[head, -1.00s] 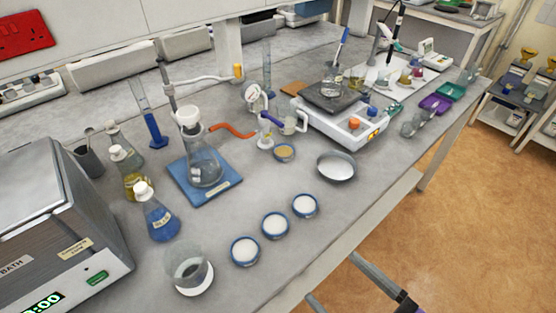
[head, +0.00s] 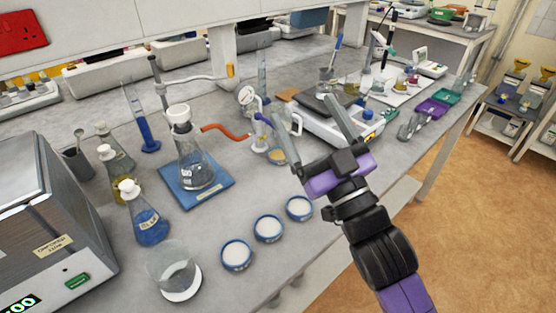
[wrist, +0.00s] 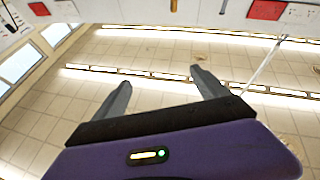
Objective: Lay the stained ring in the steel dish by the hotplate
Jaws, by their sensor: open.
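The stained ring, blue-rimmed with a tan face (head: 277,157), lies on the bench left of the hotplate (head: 338,122). It is partly covered by my gripper's left finger. The steel dish by the hotplate is hidden behind my gripper in the head view. My gripper (head: 303,107) is open and empty, raised above the bench with its fingers pointing up and away. In the wrist view my gripper (wrist: 160,78) has bare fingers apart, facing the tiled ceiling and its lights.
Three blue-rimmed rings with white faces (head: 268,228) lie in a row at the front. A flask on a blue plate (head: 212,193) with an orange hose (head: 228,132) stands to the left. A beaker (head: 171,264) stands near the front edge.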

